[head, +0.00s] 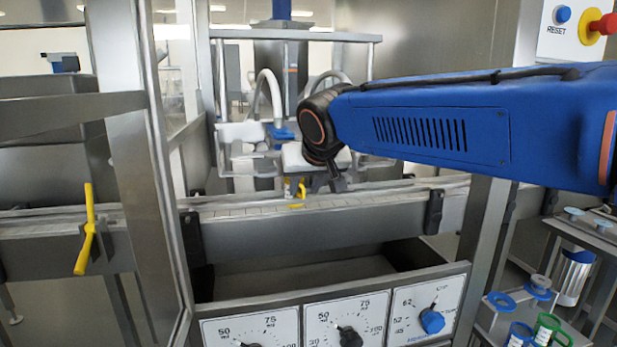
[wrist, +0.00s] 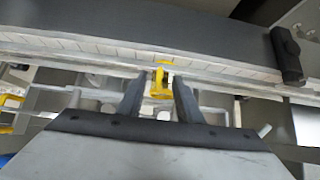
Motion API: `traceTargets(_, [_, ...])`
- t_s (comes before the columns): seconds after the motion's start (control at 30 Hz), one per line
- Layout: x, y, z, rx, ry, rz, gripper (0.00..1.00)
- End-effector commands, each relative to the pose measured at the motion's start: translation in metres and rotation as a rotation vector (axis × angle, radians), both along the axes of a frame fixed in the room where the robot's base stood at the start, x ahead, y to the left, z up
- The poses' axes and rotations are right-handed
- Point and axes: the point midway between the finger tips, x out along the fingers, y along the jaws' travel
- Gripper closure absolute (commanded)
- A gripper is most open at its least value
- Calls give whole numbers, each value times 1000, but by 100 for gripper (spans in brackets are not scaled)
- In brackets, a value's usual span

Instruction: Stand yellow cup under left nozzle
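A small yellow object (head: 302,189) shows at the conveyor just left of my gripper's tip in the head view. In the wrist view this yellow object (wrist: 160,84) lies between my fingertips, with a gap on each side. It is too small and blurred to tell whether it is the yellow cup. My gripper (wrist: 159,83) is open over the conveyor; in the head view the gripper (head: 337,182) points down and is partly hidden behind my wrist. The filling unit's left white block (head: 241,132) with its hose hangs above the conveyor. The nozzle tips cannot be made out.
Blue and green cups (head: 551,330) are at lower right. Dials line the front panel.

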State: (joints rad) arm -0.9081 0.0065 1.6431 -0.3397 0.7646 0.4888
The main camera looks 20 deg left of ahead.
Motion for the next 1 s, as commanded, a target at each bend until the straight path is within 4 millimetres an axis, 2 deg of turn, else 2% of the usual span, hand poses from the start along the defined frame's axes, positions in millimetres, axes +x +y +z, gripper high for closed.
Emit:
traceTargets(0.23, [15, 10, -18, -1, 1, 0, 68])
traceTargets(0.67, [18, 12, -22, 1, 0, 1, 68])
traceTargets(0.8, [18, 12, -21, 1, 0, 1, 100])
traceTargets(1.0, [18, 12, -21, 1, 0, 1, 100])
